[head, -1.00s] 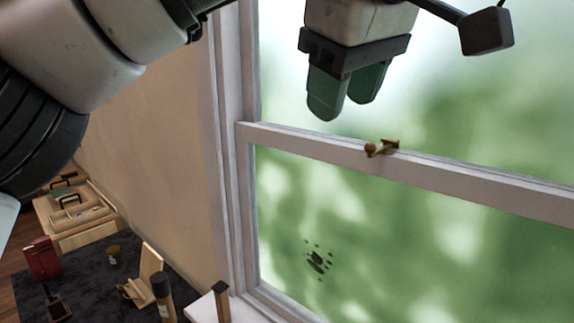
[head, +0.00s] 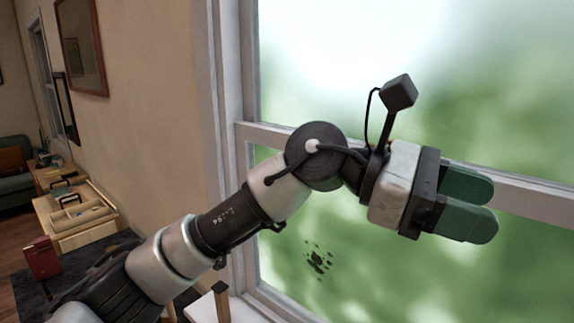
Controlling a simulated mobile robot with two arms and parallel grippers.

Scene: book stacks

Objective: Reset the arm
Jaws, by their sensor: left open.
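My left arm reaches in from the lower left, across the front of the window. My left gripper (head: 492,206) points to the right, with its two green fingers apart and nothing between them. It is in front of the window's lower pane and middle rail. My right gripper is not in view.
The window (head: 540,201) has a white frame, and dark specks (head: 319,259) mark its lower pane. A wooden tray table (head: 75,233) stands at the left, with a red object (head: 43,257) near it. A green sofa (head: 14,184) and a framed picture (head: 80,45) are farther back.

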